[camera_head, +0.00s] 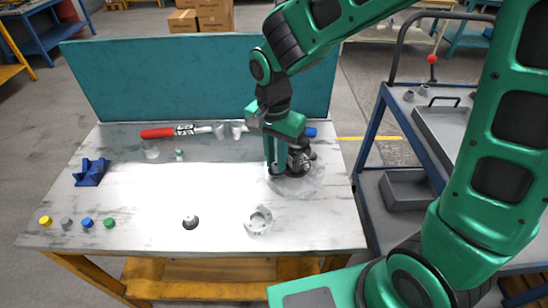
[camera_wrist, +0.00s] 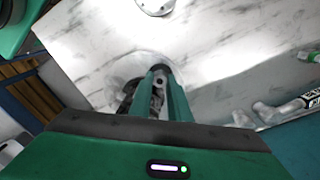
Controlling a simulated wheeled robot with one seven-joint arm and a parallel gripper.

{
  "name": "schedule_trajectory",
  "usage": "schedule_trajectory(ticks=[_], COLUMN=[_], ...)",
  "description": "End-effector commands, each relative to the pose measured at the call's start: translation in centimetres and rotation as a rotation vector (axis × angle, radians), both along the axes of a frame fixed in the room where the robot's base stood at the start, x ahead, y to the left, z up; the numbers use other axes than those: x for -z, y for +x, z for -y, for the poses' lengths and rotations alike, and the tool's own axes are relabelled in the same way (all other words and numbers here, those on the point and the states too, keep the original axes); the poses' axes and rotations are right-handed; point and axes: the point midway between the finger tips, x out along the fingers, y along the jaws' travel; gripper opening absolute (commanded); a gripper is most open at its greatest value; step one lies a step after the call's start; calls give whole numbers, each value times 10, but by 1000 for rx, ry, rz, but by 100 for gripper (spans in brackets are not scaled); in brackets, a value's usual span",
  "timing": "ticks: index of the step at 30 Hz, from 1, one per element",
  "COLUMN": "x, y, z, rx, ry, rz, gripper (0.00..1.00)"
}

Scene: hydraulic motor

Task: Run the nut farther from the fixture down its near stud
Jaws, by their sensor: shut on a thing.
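My gripper (camera_head: 275,172) points down at the back right of the table, beside a dark motor part (camera_head: 300,160) on a round pale base (camera_head: 312,186). In the wrist view, the fingers of my gripper (camera_wrist: 161,74) are close together around a small dark round piece (camera_wrist: 160,82) with a hole, likely the nut. The fingers and arm hide most of it, so the stud and thread cannot be made out. The motor part also shows partly behind the left finger in the wrist view (camera_wrist: 127,95). I cannot tell how far down the nut sits.
A ring-shaped pale part (camera_head: 258,220) and a dark round part (camera_head: 191,222) lie on the front of the table. A blue block (camera_head: 90,172) and several coloured caps are at the left. A red-handled tool (camera_head: 158,133) lies behind. A cart (camera_head: 440,125) stands to the right.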

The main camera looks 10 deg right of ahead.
Motion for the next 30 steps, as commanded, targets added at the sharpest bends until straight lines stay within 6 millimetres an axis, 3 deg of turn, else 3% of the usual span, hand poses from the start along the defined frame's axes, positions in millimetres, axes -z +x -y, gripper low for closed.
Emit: schedule_trajectory(ticks=[15,30], x=[1,1], y=[-1,-2], z=[1,2], rx=[461,572], ry=[-3,-5], rz=[-3,-4], gripper=[0,0])
